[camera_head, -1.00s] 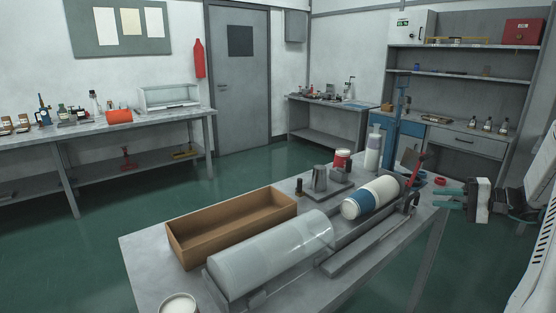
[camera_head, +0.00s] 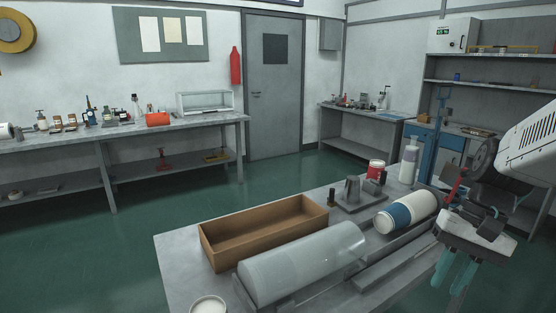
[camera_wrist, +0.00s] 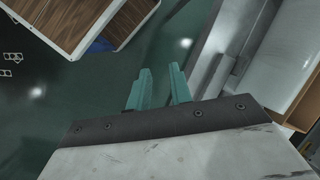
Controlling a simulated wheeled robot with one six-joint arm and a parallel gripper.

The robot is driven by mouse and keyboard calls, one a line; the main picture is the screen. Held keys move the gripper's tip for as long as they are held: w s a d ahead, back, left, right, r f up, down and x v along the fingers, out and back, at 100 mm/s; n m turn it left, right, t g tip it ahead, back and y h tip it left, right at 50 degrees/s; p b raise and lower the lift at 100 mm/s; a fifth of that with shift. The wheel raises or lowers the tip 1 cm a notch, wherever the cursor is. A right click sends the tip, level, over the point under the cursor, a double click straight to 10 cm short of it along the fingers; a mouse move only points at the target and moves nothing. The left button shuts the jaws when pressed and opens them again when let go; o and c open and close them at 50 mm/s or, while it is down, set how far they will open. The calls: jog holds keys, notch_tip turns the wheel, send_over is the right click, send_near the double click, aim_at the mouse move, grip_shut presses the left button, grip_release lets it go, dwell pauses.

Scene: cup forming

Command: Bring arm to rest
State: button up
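The fingers also show in the wrist view (camera_wrist: 158,92), above the green floor. My white arm comes in from the right edge and bends down to the gripper.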

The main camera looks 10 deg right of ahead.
jog(key=s+a+r+n+t+h, duration=0.2)
jog(key=s+a+r+n+h, duration=0.2)
jog(key=s+a+n, duration=0.2)
jog(key=s+a, duration=0.1)
jog(key=a, duration=0.1)
jog(key=shift+a+t, duration=0.35)
jog(key=shift+t, duration=0.05)
jog(key=shift+s+r, duration=0.1)
jog(key=shift+s, duration=0.05)
